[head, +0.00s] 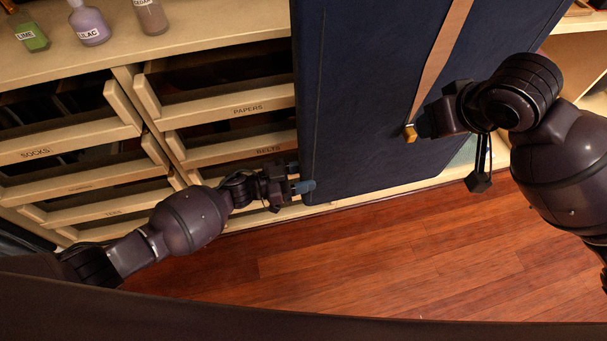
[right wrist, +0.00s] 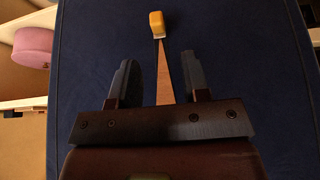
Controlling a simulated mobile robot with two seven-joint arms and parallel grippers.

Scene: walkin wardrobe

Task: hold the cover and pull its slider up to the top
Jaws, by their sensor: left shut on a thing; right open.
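A dark blue garment cover (head: 365,110) hangs upright in front of the shelving. A tan strip (head: 440,55) runs up its front and widens towards the top. The yellow slider (head: 410,133) sits at the strip's lower end; it also shows in the right wrist view (right wrist: 157,23). My left gripper (head: 303,186) is shut on the cover's lower left edge. My right gripper (right wrist: 157,75) is open, with the strip between its fingers in that view. The slider is beyond the fingertips and apart from them. In the head view my right gripper is beside the slider, its fingers partly hidden.
Open drawers labelled SOCKS (head: 60,149), PAPERS (head: 235,112) and BELTS (head: 260,150) stand left of the cover. Several bottles (head: 90,24) stand on the shelf above. A pink round thing (right wrist: 33,46) sits on a shelf. The wooden floor (head: 330,260) is clear.

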